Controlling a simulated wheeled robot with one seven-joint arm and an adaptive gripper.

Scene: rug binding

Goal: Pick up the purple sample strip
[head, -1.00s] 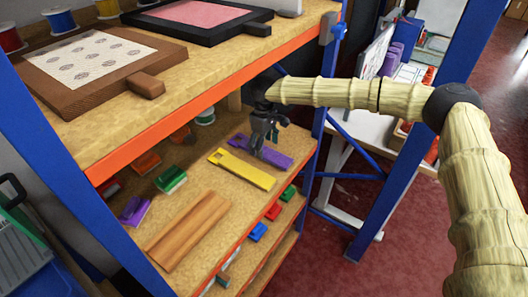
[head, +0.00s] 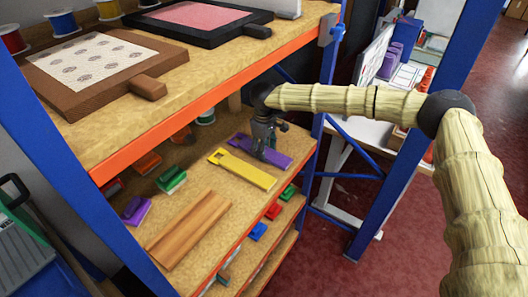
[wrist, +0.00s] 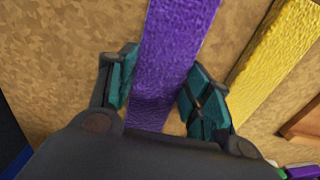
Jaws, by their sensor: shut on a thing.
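The purple sample strip (head: 282,160) lies on the middle shelf behind the yellow strip. In the wrist view, the purple strip (wrist: 172,50) runs up from between my fingers. My gripper (head: 263,152) reaches down over the strip in the head view. The wrist view shows my gripper (wrist: 160,78) with one teal finger pad at each side of the strip, shut across its width. The strip's near end is hidden by the gripper body. I see no clear lift off the shelf.
A yellow strip (head: 242,170) lies close beside the purple one, a small gap apart. A wooden board (head: 188,230) and green (head: 171,180) and purple clips (head: 135,210) lie nearer. The upper shelf's orange edge (head: 200,112) overhangs, and a blue post (head: 325,100) stands to the right.

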